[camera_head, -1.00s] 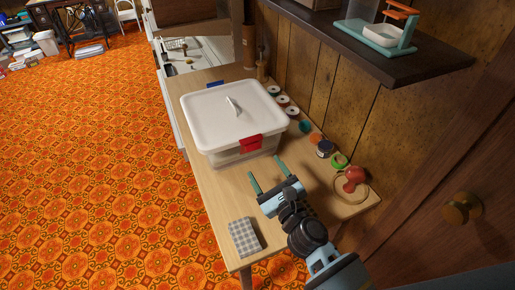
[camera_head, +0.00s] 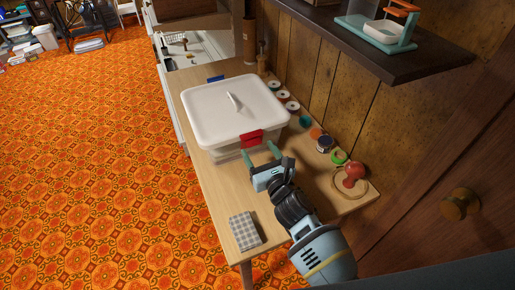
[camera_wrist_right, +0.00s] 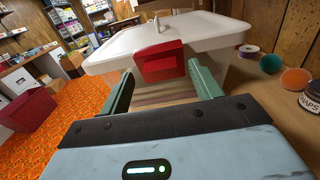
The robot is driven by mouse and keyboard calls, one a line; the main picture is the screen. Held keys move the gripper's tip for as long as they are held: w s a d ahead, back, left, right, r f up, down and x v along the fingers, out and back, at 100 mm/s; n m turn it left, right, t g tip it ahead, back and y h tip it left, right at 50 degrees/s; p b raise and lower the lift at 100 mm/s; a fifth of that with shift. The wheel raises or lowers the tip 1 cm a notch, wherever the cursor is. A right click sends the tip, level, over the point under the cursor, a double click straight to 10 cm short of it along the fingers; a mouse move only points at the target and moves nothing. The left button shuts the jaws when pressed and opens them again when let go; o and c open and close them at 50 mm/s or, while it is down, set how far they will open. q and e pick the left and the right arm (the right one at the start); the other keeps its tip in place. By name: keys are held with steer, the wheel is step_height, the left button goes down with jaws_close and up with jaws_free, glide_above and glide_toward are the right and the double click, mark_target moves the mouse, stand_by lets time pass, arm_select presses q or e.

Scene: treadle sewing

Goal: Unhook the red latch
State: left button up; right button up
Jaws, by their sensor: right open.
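The red latch (camera_head: 251,138) sits on the front edge of the white lid (camera_head: 215,118) of a clear plastic box on the wooden table. In the right wrist view the latch (camera_wrist_right: 159,64) is centred between my fingers and a little beyond their tips, lying over the lid rim. My right gripper (camera_head: 260,151) is open and empty, just in front of the latch. Its two green fingers also show in the right wrist view (camera_wrist_right: 160,78), one on each side of the latch. Contact between fingers and latch cannot be seen. My left gripper is not in view.
Several thread spools (camera_head: 292,106) line the wall side of the table. A dark jar (camera_head: 324,144), a green ring (camera_head: 338,157) and a red mushroom-shaped object (camera_head: 353,172) stand at right. A checked cloth (camera_head: 245,231) lies at the near left corner. A shelf (camera_head: 400,45) juts from the wall above.

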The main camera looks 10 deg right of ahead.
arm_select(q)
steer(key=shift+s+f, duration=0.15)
arm_select(e)
steer(key=shift+x, duration=0.85)
steer(key=shift+c, duration=0.2)
